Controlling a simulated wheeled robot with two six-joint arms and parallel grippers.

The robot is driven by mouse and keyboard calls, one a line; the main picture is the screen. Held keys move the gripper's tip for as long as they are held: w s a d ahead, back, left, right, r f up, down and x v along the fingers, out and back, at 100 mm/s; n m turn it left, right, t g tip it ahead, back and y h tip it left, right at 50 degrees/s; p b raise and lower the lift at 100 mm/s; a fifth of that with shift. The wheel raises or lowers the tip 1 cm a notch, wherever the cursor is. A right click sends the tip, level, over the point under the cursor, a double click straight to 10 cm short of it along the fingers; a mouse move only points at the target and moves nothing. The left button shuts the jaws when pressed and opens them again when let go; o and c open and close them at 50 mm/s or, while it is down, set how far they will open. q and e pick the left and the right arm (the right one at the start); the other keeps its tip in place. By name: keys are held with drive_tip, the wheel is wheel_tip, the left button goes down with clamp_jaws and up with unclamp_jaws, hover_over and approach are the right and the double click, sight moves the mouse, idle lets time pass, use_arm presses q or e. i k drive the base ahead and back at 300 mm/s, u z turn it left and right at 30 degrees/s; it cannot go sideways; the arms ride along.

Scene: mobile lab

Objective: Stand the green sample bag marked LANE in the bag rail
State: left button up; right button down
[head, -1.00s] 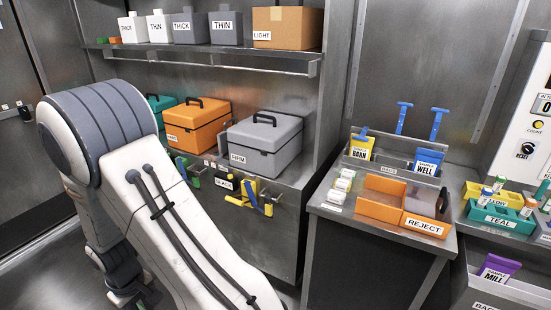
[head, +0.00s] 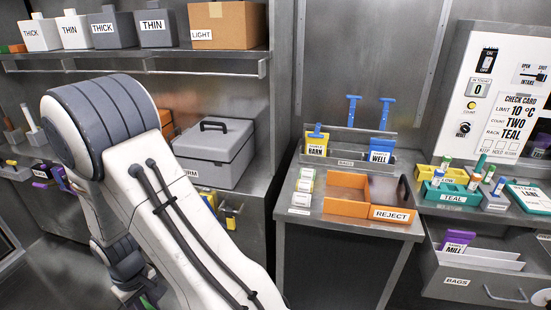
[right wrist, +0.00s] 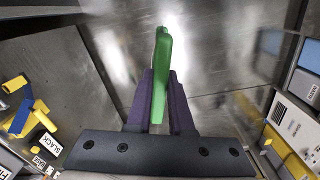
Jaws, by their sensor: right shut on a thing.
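In the right wrist view a green bag (right wrist: 162,60) stands edge-on between the purple fingers of my right gripper (right wrist: 160,92), which is shut on it. Its marking is not visible. In the head view a small bit of green shows by a dark wrist at the bottom left edge; the fingers there are hardly visible. The grey metal bag rail (head: 347,163) stands at the back of the side table. A yellow BARN bag (head: 316,144) stands at its left and a blue WELL bag (head: 381,149) at its right, with a gap between. My left gripper is not in view.
In front of the rail sit an orange REJECT tray (head: 345,207) and small white-labelled items (head: 304,186). A teal rack (head: 450,195) is to the right. Below it an open drawer (head: 470,283) holds a purple MILL bag (head: 457,240). A grey case (head: 215,152) sits left of the table.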

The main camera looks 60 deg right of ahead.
sight(346, 164)
drive_tip(key=z, duration=1.8)
